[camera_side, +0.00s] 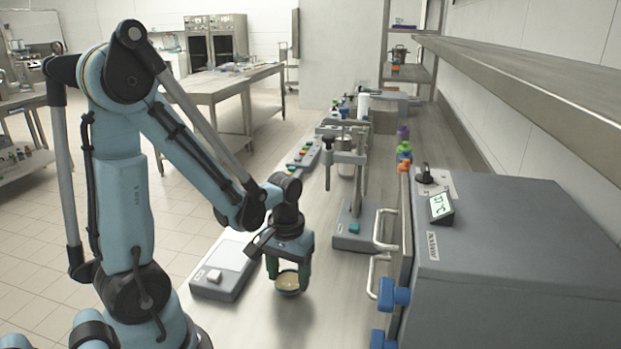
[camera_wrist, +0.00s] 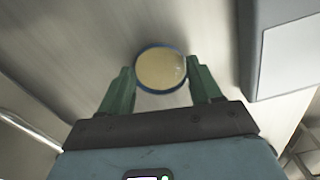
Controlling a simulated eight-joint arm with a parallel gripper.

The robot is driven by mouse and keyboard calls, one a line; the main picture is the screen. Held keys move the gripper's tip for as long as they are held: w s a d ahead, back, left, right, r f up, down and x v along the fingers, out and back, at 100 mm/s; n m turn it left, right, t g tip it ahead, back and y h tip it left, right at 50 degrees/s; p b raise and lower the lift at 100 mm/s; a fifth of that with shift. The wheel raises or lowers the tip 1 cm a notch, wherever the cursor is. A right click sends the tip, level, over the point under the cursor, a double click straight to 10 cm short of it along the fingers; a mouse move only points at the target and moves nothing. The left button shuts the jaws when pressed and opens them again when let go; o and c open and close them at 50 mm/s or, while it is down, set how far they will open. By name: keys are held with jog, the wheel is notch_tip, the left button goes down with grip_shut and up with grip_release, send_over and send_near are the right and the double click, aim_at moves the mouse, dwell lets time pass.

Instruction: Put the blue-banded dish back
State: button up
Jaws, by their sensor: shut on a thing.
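The blue-banded dish (camera_side: 288,281) is a small round dish with a blue rim and a pale yellowish filling. In the side view it sits between the fingers of my gripper (camera_side: 288,272), over the bench to the right of the grey scale. In the wrist view the dish (camera_wrist: 161,69) lies between the green fingertips of my gripper (camera_wrist: 161,88), which are shut on its sides. It looks level. Whether it touches the bench or hangs just above it, I cannot tell.
The grey scale (camera_side: 226,262) stands just left of the dish. A grey oven-like box (camera_side: 510,250) with blue latches and a display is at the right. A press stand (camera_side: 357,225) stands behind. The bench (camera_side: 335,290) between dish and box is clear.

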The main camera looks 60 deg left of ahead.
aim_at(289, 279)
jog(key=shift+f, duration=0.35)
jog(key=shift+f, duration=0.1)
jog(key=o, duration=1.1)
notch_tip(289, 279, up, 12)
jog(key=shift+w+d+r+m+t, duration=0.25)
jog(key=shift+w+d+m+t, duration=0.2)
jog(key=shift+d+m+t, duration=0.8)
jog(key=shift+w+d+r+m+t, duration=0.2)
jog(key=shift+w+d+m+t, duration=0.3)
jog(key=shift+d+m+t, duration=0.75)
jog(key=shift+w+d+r+m+t, duration=0.25)
jog(key=shift+w+d+m+t, duration=0.2)
jog(key=shift+d+m+t, duration=0.75)
jog(key=shift+d+n, duration=0.2)
jog(key=shift+n, duration=0.1)
